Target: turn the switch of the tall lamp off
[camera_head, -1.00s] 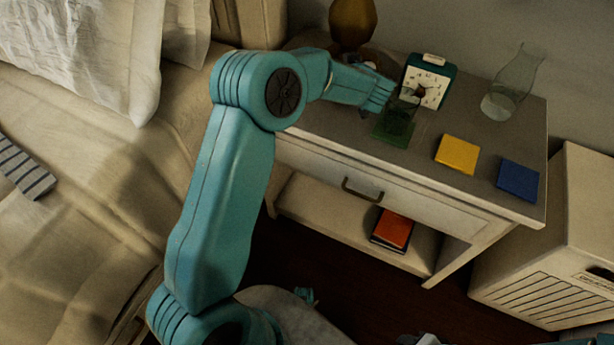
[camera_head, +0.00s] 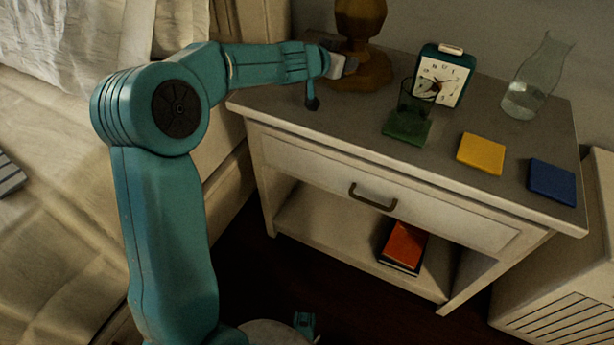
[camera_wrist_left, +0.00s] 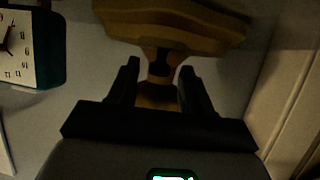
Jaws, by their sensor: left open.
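A turned brown wooden lamp foot (camera_head: 361,72) stands at the back left of the nightstand; its upper part lies outside the head view. My left gripper (camera_head: 347,67) reaches in from the left, low beside the lamp foot. In the left wrist view, the open fingers of my left gripper (camera_wrist_left: 159,88) stand on either side of a narrow part of the lamp's wood (camera_wrist_left: 158,65); I cannot tell whether they touch it. My right gripper is not in view.
A teal clock (camera_head: 443,76), a dark glass on a green coaster (camera_head: 407,128), a yellow coaster (camera_head: 481,154), a blue coaster (camera_head: 552,182) and a glass carafe (camera_head: 533,85) occupy the nightstand (camera_head: 300,131). The bed (camera_head: 60,230) is at the left.

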